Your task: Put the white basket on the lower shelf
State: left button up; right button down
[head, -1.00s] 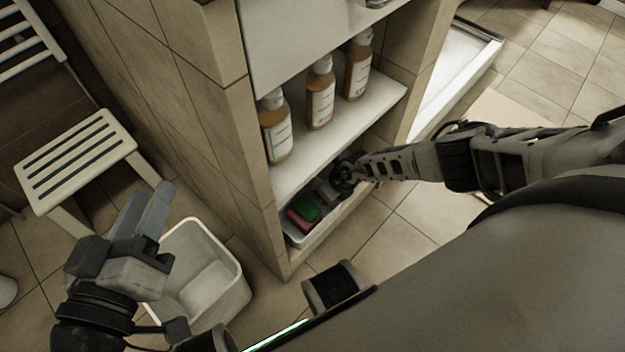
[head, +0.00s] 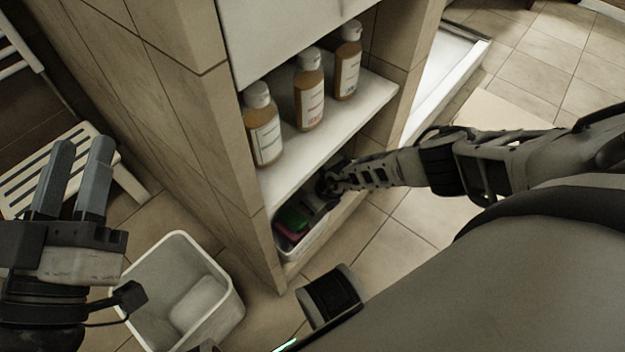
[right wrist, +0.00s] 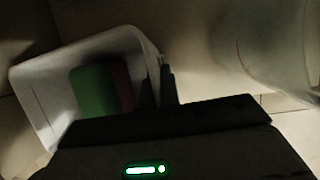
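The white basket (head: 318,243) is a small open box in the lower compartment of the tiled shelf unit, under the shelf with the bottles. It holds a green and a pink sponge-like block (head: 293,219). The basket also shows in the right wrist view (right wrist: 45,100), tilted in the picture, with the green block (right wrist: 95,92) inside. My right gripper (head: 332,184) reaches into the compartment. Its dark fingers (right wrist: 159,85) stand close on either side of the basket's wall, apparently gripping it. My left gripper (head: 75,175) is empty, its fingers a little apart, over the floor at the left.
Several amber bottles (head: 310,90) stand on the shelf (head: 330,140) above the basket. A larger white bin (head: 215,262) stands on the floor at the left. A slatted stool (head: 130,180) is behind my left gripper. Tiled floor (head: 400,245) is clear in front of the unit.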

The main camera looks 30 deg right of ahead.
jog(key=shift+f, duration=0.1)
jog(key=shift+f+b, duration=0.35)
jog(key=shift+b, duration=0.05)
jog(key=shift+f, duration=0.15)
jog(key=c, duration=1.6)
grip_release()
pick_arm(q)
notch_tip(320, 180, up, 2)
jog(key=shift+m+t+h, duration=0.5)
jog(key=shift+m, duration=0.5)
